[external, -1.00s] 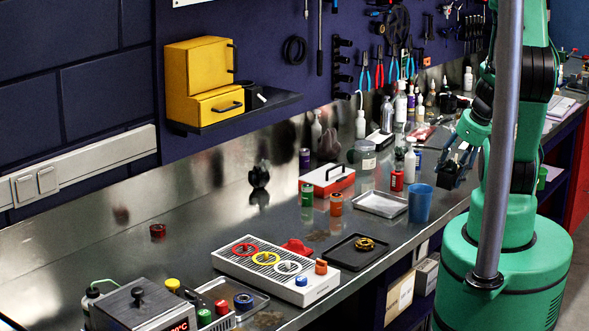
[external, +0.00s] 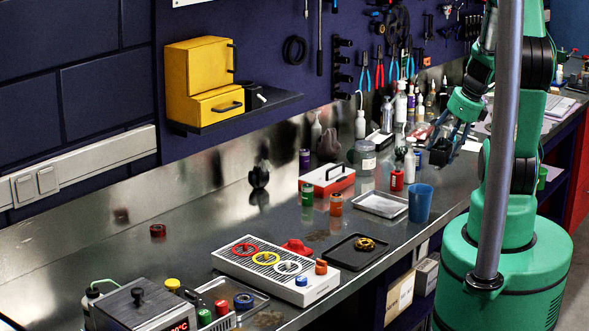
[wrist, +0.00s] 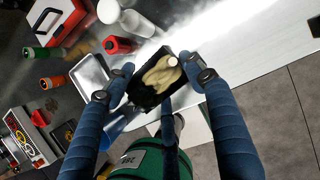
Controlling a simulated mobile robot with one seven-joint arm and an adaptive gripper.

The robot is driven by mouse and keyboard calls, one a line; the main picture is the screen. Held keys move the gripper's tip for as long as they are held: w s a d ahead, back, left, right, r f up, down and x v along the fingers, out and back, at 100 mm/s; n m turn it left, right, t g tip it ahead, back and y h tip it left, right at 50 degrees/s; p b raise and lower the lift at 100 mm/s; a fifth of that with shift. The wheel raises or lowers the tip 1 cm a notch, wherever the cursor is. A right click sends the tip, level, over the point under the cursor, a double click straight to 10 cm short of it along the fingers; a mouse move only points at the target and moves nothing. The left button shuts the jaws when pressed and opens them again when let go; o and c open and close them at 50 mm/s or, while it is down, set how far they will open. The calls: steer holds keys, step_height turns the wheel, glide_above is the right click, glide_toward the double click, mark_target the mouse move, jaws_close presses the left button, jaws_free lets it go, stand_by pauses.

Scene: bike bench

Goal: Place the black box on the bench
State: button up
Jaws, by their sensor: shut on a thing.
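The black box (external: 441,151) is held in my gripper (external: 452,137) above the right part of the metal bench (external: 205,234), behind and to the right of the blue cup. I cannot tell exactly how high the box is over the bench.
Near the gripper are the blue cup (external: 420,203), a metal tray (external: 380,204), a red bottle (external: 397,180) and a white bottle (external: 410,165). A red-and-white case (external: 327,180) stands farther left. Several bottles line the wall. Bare bench shows right of the cup.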

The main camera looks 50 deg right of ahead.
steer(key=w+d+r+n, duration=0.1)
steer(key=w+r, duration=0.1)
steer(key=w+d+r+n+y, duration=0.1)
steer(key=w+d+r, duration=0.1)
steer(key=w, duration=0.1)
steer(key=w+d+r+n, duration=0.1)
steer(key=w+r+n, duration=0.1)
steer(key=w, duration=0.1)
steer(key=shift+w+d+g, duration=0.1)
steer(key=shift+d+g, duration=0.2)
steer(key=shift+d, duration=0.05)
steer(key=shift+c, duration=0.2)
steer(key=w+d+r+n+g+b, duration=0.1)
steer(key=w+d+r+n+g, duration=0.2)
steer(key=r+n, duration=0.5)
steer(key=w+d+r+n+g+y+b, duration=0.1)
steer(key=w+d+r+n+g, duration=0.3)
steer(key=r+n, duration=0.5)
steer(key=w+d+n, duration=0.1)
steer(key=w+n, duration=0.1)
steer(key=n, duration=0.2)
steer(key=shift+w+d, duration=0.25)
steer(key=shift+w, duration=0.15)
steer(key=shift+d+r+n, duration=0.3)
steer(key=shift+r+n, duration=0.2)
steer(key=shift+r, duration=0.1)
steer(key=shift+f, duration=0.1)
